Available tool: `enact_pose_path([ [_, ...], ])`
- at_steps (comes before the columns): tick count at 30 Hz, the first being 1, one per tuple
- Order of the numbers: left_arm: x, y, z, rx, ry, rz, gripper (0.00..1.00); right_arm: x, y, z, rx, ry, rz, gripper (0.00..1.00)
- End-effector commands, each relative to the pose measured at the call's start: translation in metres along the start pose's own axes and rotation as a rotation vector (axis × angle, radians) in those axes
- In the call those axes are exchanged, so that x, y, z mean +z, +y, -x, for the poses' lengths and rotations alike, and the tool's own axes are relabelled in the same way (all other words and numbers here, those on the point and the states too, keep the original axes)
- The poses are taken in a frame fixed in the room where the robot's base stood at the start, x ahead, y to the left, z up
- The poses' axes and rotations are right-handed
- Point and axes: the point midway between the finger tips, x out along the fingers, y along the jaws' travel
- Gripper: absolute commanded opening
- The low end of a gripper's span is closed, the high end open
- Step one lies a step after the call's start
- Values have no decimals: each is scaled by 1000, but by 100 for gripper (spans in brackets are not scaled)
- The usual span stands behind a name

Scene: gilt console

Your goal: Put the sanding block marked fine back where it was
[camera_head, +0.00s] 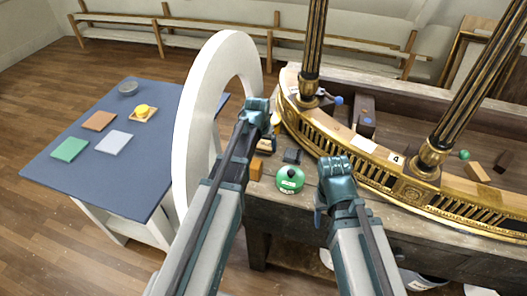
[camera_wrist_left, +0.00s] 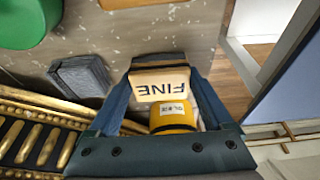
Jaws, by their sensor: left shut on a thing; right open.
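My left gripper (camera_head: 262,124) is shut on the sanding block marked fine (camera_wrist_left: 160,84). In the left wrist view the block is pale tan with a dark edge, and its lettering appears upside down between the fingers. A yellow item with a white label (camera_wrist_left: 172,115) shows just below the block; whether they touch is unclear. The block is over or at the console's worktop, and its contact with the worktop cannot be made out. My right gripper (camera_head: 328,190) is open and empty beside the gilt rail.
A green round container (camera_head: 290,180), a dark grey block (camera_head: 292,156) and an orange-brown block (camera_head: 256,170) are near my left gripper. The curved gilt rail (camera_head: 345,143) is close to the right. A white ring-shaped panel (camera_head: 190,130) stands left, before a blue-topped table (camera_head: 75,172).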

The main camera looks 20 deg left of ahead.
Motion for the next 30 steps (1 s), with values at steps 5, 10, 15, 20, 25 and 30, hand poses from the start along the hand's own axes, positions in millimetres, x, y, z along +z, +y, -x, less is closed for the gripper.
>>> enact_pose_path([
  [5,2,0,-6,0,0,0,40,0,-1,-7,0,0,0,50],
  [10,2,0,-6,0,0,0,40,0,-1,-7,0,0,0,50],
  [15,3,0,-9,0,0,0,93,0,-1,-9,0,0,0,50],
  [20,3,0,-9,0,0,0,100,0,-1,-9,0,0,0,50],
  [25,2,0,-8,0,0,0,100,0,-1,-8,0,0,0,50],
  [30,1,0,-1,0,0,0,100,0,0,-1,0,0,0,50],
])
